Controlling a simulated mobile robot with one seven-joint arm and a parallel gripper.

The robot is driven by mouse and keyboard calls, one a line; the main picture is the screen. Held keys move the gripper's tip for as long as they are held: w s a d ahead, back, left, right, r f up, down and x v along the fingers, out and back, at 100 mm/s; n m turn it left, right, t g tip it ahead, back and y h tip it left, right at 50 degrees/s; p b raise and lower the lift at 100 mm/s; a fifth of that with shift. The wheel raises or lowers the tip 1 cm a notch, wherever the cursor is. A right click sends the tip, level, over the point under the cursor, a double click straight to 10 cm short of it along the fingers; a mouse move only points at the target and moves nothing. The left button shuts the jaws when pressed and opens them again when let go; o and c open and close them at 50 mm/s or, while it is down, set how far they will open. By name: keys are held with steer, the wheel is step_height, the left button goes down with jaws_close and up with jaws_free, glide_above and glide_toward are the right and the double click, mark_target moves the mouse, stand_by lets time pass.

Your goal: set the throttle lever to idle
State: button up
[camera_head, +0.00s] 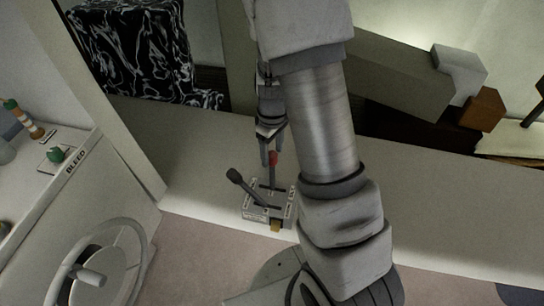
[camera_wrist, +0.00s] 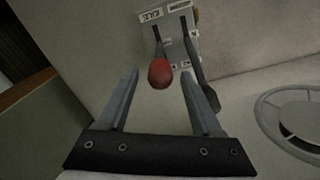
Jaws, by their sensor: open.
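A small lever box (camera_head: 256,212) stands on the pale ledge. One lever has a red knob (camera_head: 273,158) and stands about upright; the other has a black knob (camera_head: 234,176) and leans left. I cannot tell from the pictures which is the throttle. My gripper (camera_head: 271,154) is open above the box, pointing down, its fingertips close to the red knob. In the wrist view the red knob (camera_wrist: 160,73) shows between the open fingers (camera_wrist: 160,80), with no visible grip on it. The black lever (camera_wrist: 206,92) passes just right of the right finger. Small label plates (camera_wrist: 150,14) are hard to read.
A handwheel (camera_head: 95,270) stands at the lower left. A panel marked BLEED (camera_head: 75,160) with a green knob (camera_head: 55,154) is at the left. A black-and-white patterned block (camera_head: 130,50) is behind. The ledge right of my arm (camera_head: 430,190) is clear.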

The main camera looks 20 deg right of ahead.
mark_target(273, 173)
steer(key=shift+f, duration=1.4)
jaws_close()
stand_by(0.5)
